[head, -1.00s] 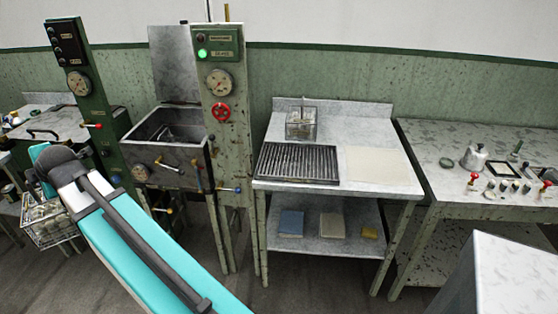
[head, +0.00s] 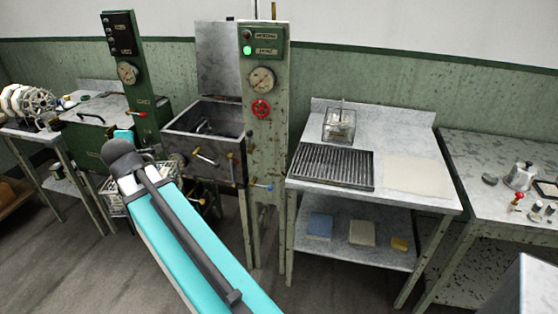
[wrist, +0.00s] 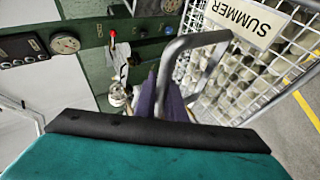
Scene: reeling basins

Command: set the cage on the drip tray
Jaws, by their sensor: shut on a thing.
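The cage is a wire basket with a "SUMMER" label, full of pale rounded pieces; it fills the right of the wrist view (wrist: 225,85). In the head view the cage (head: 113,203) hangs low at the left, partly hidden behind my arm. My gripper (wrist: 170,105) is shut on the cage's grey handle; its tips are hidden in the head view. The drip tray (head: 332,166) is a dark ribbed grate on the front left of the grey table, well to the right of the cage. Nothing lies on it.
A metal basin (head: 205,135) and a pale green gauge post (head: 266,120) stand between cage and tray. A small clear-sided container (head: 339,125) stands behind the tray, and a pale sheet (head: 417,177) lies right of it. A dark green post (head: 135,80) is at left.

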